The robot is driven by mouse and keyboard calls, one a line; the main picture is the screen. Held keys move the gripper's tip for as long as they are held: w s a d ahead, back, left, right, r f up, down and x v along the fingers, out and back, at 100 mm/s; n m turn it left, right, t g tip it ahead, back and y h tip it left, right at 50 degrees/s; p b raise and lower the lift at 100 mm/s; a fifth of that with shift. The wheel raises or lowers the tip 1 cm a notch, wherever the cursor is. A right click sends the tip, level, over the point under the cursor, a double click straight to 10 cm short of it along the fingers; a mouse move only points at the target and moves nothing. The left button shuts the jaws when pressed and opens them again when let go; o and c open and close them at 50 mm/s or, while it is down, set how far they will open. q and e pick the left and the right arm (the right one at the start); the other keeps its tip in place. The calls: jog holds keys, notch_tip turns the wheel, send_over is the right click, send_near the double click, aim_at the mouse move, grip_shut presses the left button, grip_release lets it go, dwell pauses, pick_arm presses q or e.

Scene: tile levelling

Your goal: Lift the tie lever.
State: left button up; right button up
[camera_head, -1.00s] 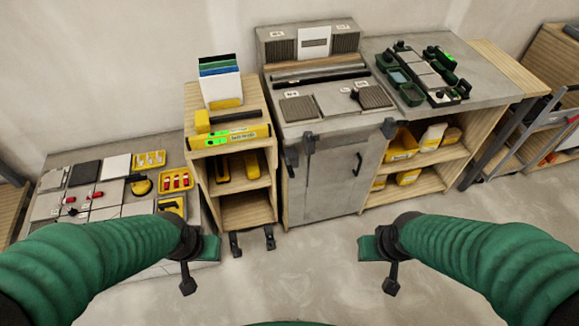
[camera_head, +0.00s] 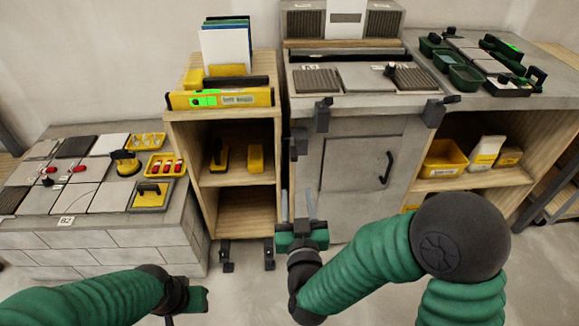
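I cannot tell for certain which part is the tie lever. Black clamp-like fittings sit on the front edge of the grey worktop, one at left (camera_head: 322,115) and one at right (camera_head: 434,112). Another black fitting (camera_head: 298,145) is on the grey cabinet's left side. My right gripper (camera_head: 298,205) points up in front of the cabinet's lower left side, below that fitting. Its two fingers are apart, with nothing seen between them. My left gripper (camera_head: 195,299) is low in the picture, left of centre, away from the furniture; its fingers are not clear.
A wooden shelf unit (camera_head: 237,212) with a yellow level (camera_head: 232,98) on top stands left of the cabinet door (camera_head: 350,180). At far left is a block-built bench (camera_head: 110,240) with tiles and yellow trays. Green containers (camera_head: 465,77) stand on the worktop at right. Floor is clear in front.

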aim_at(294, 158)
jog(key=w+b, duration=0.2)
jog(key=w, duration=0.6)
jog(key=w+b, duration=0.1)
jog(key=w, duration=0.7)
jog(key=shift+w+d+r+b, duration=0.15)
jog(key=shift+w+d+b, duration=0.05)
jog(key=shift+b, duration=0.15)
jog(key=shift+d, duration=0.1)
grip_shut()
dwell(0.3)
